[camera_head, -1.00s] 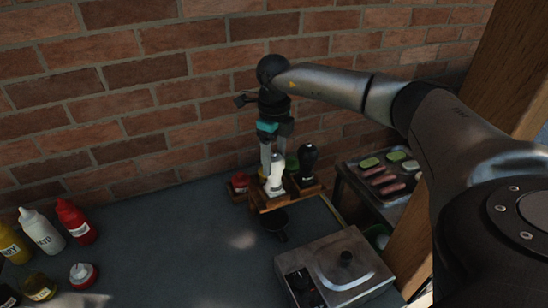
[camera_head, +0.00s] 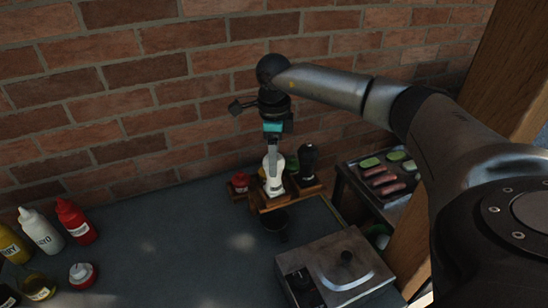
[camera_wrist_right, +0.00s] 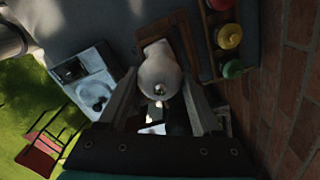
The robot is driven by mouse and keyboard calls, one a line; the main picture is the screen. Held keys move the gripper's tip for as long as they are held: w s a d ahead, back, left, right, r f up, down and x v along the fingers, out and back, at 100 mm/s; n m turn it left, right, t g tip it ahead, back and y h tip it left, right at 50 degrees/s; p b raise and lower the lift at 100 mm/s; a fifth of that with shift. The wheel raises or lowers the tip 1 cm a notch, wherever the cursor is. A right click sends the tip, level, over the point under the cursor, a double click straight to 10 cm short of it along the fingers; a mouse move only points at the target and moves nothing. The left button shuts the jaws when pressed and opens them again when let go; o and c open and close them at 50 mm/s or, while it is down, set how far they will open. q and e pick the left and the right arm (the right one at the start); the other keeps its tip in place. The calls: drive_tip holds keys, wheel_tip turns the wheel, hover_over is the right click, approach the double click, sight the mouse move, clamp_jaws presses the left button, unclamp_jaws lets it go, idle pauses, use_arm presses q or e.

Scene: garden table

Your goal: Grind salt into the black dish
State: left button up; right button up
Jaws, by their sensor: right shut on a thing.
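The white salt grinder (camera_head: 274,176) stands upright on the wooden rack (camera_head: 268,207) near the brick wall. My right gripper (camera_head: 273,156) comes down from above and is shut on the grinder's upper part. In the right wrist view, the two fingers of my right gripper (camera_wrist_right: 160,100) flank the white grinder (camera_wrist_right: 158,72). The black dish (camera_head: 276,221) lies on the table just in front of the rack, below the grinder. My left gripper is not in view.
A dark grinder (camera_head: 308,161) stands right of the white one, and a red-topped jar (camera_head: 240,181) left. A metal grill box (camera_head: 335,264) sits front right, with a food tray (camera_head: 383,177) behind. Sauce bottles (camera_head: 74,221) stand far left. The table's middle is clear.

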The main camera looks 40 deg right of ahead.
drive_tip(key=o, duration=1.4)
drive_tip(key=shift+c, duration=0.2)
wheel_tip(320, 180, up, 15)
drive_tip(key=b, duration=0.1)
drive_tip(key=shift+r, duration=0.2)
